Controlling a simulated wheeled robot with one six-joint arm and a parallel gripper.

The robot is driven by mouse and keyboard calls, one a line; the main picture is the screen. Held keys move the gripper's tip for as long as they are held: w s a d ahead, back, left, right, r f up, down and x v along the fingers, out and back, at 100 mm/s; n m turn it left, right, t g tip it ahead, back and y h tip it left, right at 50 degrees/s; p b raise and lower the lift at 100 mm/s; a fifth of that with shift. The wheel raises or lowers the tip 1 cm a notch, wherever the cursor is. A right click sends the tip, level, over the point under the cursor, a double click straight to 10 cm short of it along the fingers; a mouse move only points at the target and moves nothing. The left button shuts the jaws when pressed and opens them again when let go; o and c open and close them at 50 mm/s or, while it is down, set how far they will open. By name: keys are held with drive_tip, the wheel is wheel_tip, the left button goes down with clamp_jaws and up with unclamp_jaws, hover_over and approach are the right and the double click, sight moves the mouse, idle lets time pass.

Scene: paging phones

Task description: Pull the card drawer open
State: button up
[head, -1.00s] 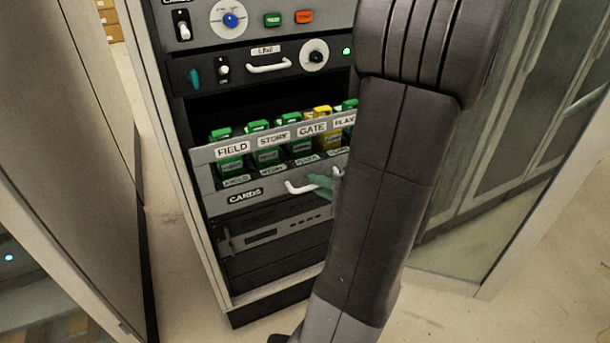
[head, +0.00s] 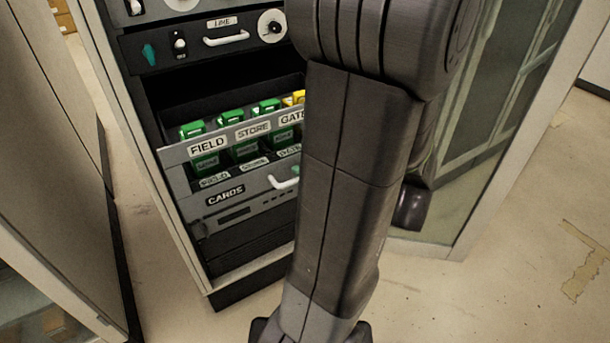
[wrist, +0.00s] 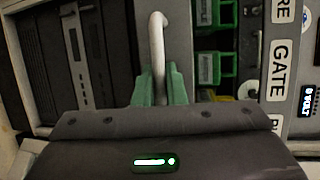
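The card drawer (head: 180,165) is a grey front labelled CARDS, FIELD, STORE and GATE, and it stands out from the rack with its dark inside showing. Green cards (head: 205,164) and a yellow one sit in it. Its white bar handle (head: 284,183) is partly hidden by my arm in the head view. In the wrist view, the handle (wrist: 157,45) runs between the green fingertips of my gripper (wrist: 159,88), which are close on both sides of it. My gripper appears shut on the handle.
Above the drawer is a panel (head: 192,45) with its own white handle, labelled LINE. Dark rack units (head: 250,240) lie below. The floor (head: 510,280) at lower right is clear.

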drive_tip(key=shift+o, duration=0.7)
drive_tip(key=v, duration=1.3)
drive_tip(key=shift+s+d, duration=0.2)
drive_tip(key=shift+d, duration=0.15)
drive_tip(key=shift+r, duration=0.1)
drive_tip(key=x, duration=1.4)
